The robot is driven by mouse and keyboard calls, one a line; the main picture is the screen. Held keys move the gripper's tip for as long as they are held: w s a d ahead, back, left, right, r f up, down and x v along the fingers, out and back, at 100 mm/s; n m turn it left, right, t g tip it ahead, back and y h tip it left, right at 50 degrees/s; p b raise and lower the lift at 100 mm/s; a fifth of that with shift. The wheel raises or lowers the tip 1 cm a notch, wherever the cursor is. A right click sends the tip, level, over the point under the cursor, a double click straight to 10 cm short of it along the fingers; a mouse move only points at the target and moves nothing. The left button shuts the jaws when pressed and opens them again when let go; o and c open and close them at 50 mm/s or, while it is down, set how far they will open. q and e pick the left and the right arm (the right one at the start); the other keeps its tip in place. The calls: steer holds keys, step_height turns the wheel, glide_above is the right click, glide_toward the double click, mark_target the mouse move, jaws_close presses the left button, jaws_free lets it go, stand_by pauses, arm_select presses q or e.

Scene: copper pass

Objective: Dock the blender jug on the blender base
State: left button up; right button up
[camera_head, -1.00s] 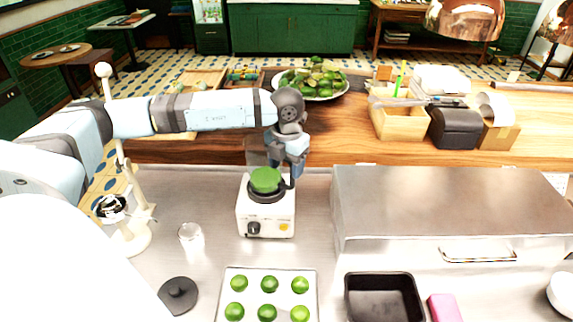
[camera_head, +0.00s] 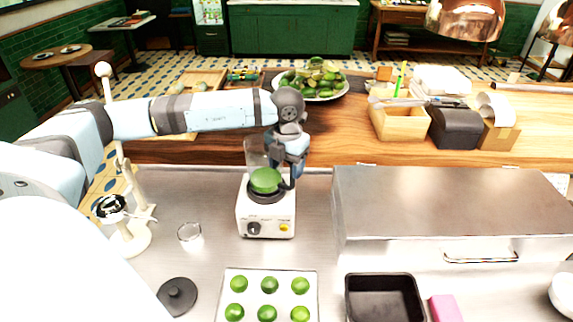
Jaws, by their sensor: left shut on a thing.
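The blender base (camera_head: 266,219) is a white box with a dark knob and a yellow button, standing on the steel counter. The clear blender jug (camera_head: 256,153), with green contents low inside, is upright over the dark collar on top of the base. From this angle I cannot tell whether it is fully seated. My left gripper (camera_head: 290,175) points down at the jug's right side and is shut on its dark handle. The fingertips are partly hidden. My right gripper is not in view.
A tray (camera_head: 222,295) of limes lies in front of the base. A black lid (camera_head: 177,295) and a small glass (camera_head: 189,234) are to the left. A large steel box (camera_head: 440,205) stands close on the right, with a black pan (camera_head: 383,298) before it.

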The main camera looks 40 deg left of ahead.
arm_select(q)
steer(key=shift+f+b, duration=0.4)
steer(key=shift+f, duration=0.1)
steer(key=o, duration=1.1)
steer(key=shift+r+p, duration=2.75)
steer(key=shift+r, duration=2.75)
